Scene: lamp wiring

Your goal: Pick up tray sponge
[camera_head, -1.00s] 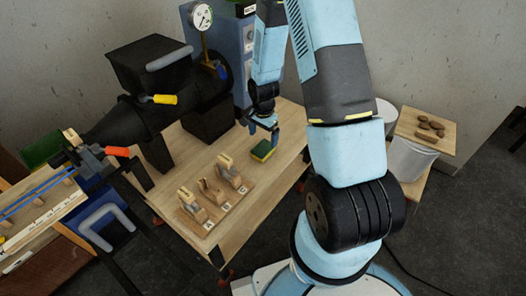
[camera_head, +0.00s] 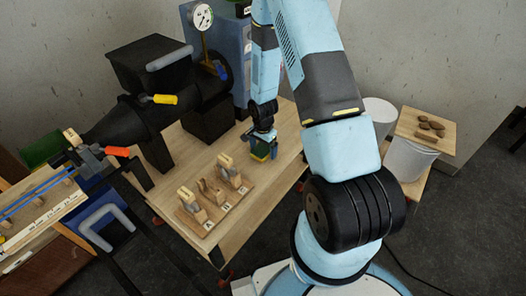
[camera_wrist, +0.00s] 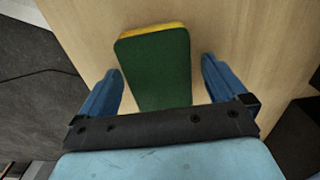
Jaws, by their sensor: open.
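The sponge (camera_wrist: 155,65) has a dark green face and a yellow layer, and lies on the wooden table. In the wrist view it sits between the two blue fingers of my gripper (camera_wrist: 165,82), with a gap on each side. The fingers are open and do not appear to touch it. In the head view my gripper (camera_head: 263,148) is down at the sponge (camera_head: 262,154), which it partly hides. I cannot tell the exact finger height from the table.
A wooden rack with several upright wooden pieces (camera_head: 213,195) stands to the left of my gripper. A black machine (camera_head: 160,85) with a gauge (camera_head: 202,17) stands at the back left. The wooden table (camera_head: 275,185) is bare in front of the sponge.

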